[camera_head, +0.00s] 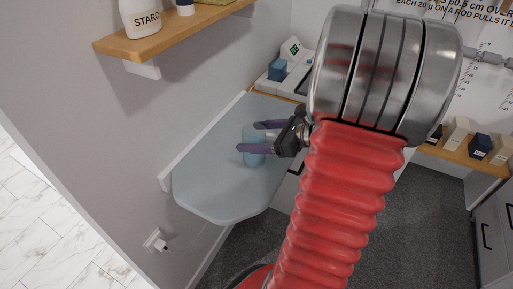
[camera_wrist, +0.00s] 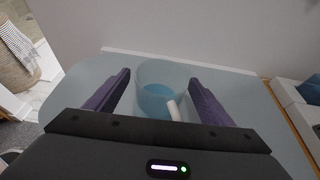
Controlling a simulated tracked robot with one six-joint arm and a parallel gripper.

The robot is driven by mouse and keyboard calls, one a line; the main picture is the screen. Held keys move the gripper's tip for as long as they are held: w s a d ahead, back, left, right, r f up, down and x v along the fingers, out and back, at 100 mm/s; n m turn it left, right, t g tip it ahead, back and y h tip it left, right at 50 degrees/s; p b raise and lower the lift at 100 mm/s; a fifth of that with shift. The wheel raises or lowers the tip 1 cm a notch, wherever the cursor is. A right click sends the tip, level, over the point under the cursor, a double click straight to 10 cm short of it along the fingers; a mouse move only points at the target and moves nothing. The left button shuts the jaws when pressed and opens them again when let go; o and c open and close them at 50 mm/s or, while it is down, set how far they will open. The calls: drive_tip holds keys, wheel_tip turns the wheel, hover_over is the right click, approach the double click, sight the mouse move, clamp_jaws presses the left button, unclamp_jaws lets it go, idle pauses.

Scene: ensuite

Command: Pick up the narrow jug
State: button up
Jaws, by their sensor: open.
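The jug (camera_wrist: 158,84) is a clear, pale vessel with blue inside, standing upright on the pale grey-blue wall shelf (camera_head: 215,178). A short white piece, perhaps its handle, sticks out toward me in the wrist view. In the head view the jug (camera_head: 254,158) is partly hidden by the purple fingers. My gripper (camera_head: 247,136) is open, with one finger on each side of the jug. The wrist view shows the fingers (camera_wrist: 160,77) flanking it, with a gap at the left; at the right I cannot tell whether they touch.
A wooden shelf (camera_head: 178,32) with a white "STARO" bottle (camera_head: 142,18) hangs on the wall above. A blue block (camera_head: 277,69) stands on a white unit beyond the grey-blue shelf. A woven basket (camera_wrist: 14,66) stands at the far left. The grey-blue shelf is otherwise bare.

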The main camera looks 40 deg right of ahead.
drive_tip(key=shift+x, duration=1.85)
drive_tip(key=shift+r, duration=0.1)
drive_tip(key=c, duration=1.4)
